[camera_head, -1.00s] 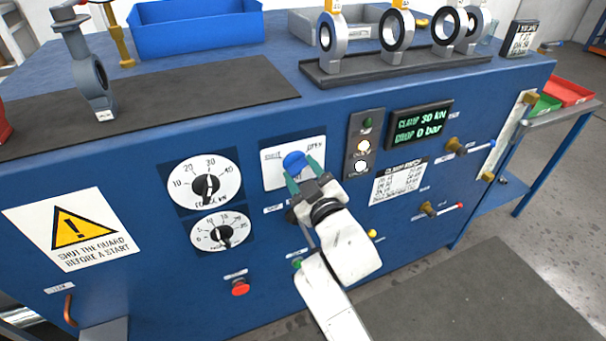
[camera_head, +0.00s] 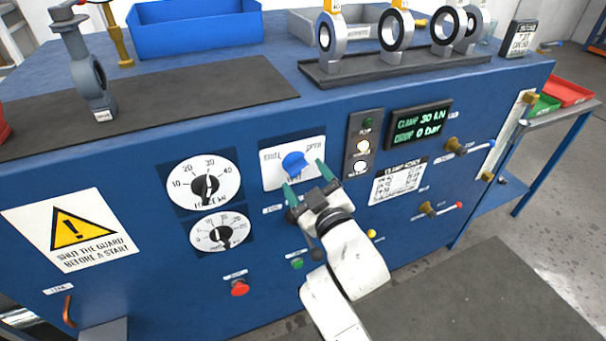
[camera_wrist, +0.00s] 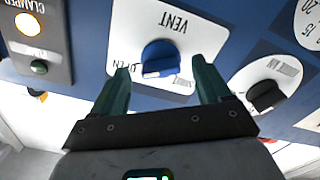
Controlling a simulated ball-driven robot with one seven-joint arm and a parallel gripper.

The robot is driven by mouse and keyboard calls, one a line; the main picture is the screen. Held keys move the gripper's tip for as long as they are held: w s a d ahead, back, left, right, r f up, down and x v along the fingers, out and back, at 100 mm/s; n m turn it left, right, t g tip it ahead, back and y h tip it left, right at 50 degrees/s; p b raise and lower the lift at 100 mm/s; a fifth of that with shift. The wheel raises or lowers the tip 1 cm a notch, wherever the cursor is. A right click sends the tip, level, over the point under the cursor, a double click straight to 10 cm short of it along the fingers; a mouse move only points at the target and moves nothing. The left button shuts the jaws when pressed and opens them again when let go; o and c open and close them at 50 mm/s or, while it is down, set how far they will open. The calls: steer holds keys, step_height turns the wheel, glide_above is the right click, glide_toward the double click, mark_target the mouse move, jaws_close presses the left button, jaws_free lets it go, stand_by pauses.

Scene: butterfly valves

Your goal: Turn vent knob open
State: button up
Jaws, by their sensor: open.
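The blue vent knob (camera_head: 294,162) sits on a white plate (camera_head: 312,148) marked SHUT on the left and OPEN on the right, on the blue front panel. In the wrist view the knob (camera_wrist: 160,58) shows upside down under the word VENT, with OPEN at its left. My gripper (camera_head: 305,178) is open, with green fingers spread just below and in front of the knob. In the wrist view the fingers (camera_wrist: 162,82) stand either side of the knob's lower edge, with clear gaps and no visible contact. The knob's exact pointing is hard to tell.
Clamp dials (camera_head: 205,184) lie left of the plate and a lamp strip (camera_head: 362,147) lies close at its right. A display (camera_head: 419,123) reads CLAMP 30 kN and DROP 0 bar. A dark knob (camera_wrist: 266,95) sits near one finger.

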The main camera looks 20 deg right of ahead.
steer(key=s, duration=0.8)
steer(key=shift+s, duration=0.2)
